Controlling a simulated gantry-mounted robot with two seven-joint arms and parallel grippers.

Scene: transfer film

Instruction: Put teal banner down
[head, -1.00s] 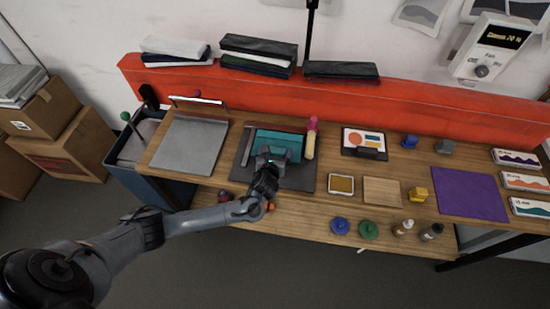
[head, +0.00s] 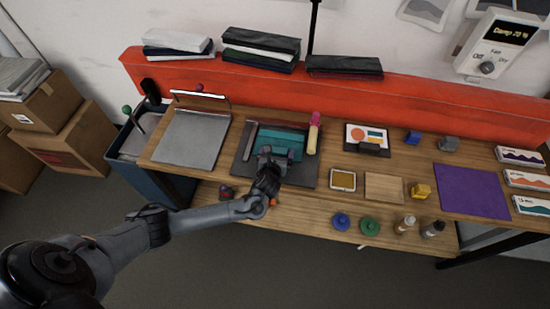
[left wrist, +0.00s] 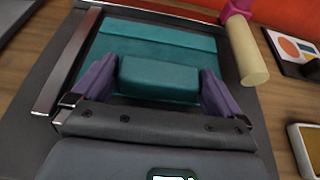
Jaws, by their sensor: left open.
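The teal banner (head: 284,138) lies flat on a dark board on the wooden bench. It also shows in the left wrist view (left wrist: 150,38), with a raised teal block-like part (left wrist: 158,80) at its near side. My left gripper (head: 267,155) is over the near edge of the banner. Its two purple-tinted fingers (left wrist: 158,74) stand apart, one on each side of the raised part. I cannot tell whether they touch it. The gripper hides the banner's near left area in the head view. My right gripper is not in view.
The dark board (head: 300,178) has a metal bar (head: 249,140) at its left. A pink-topped, cream-handled tool (head: 313,132) stands or lies at its right. A grey plate (head: 190,140) is to the left. An ink-pad-like tray (head: 343,180) and a wooden square (head: 384,187) are to the right.

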